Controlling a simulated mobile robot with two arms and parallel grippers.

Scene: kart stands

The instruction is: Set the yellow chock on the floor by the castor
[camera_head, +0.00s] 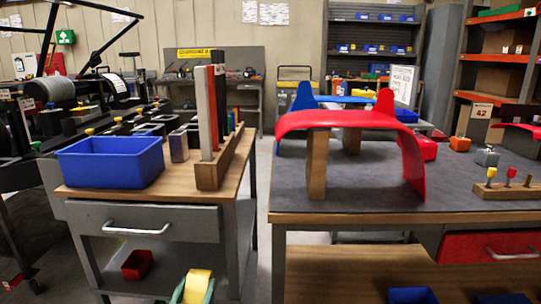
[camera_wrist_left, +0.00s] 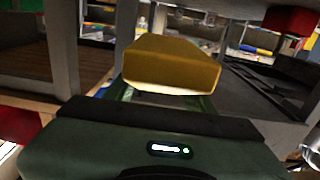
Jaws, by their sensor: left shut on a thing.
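In the left wrist view the chock (camera_wrist_left: 172,62) sits beyond the dark gripper body, held between the green fingers (camera_wrist_left: 165,102). The chock appears off the floor. My right gripper is not in view.
A drawer cabinet (camera_head: 135,226) with a blue bin (camera_head: 110,162) stands at left. A grey-topped workbench (camera_head: 450,205) with red and blue curved panels stands at right. Bare floor (camera_head: 262,240) shows between them. A red bin (camera_head: 138,265) sits on the cabinet's lower shelf.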

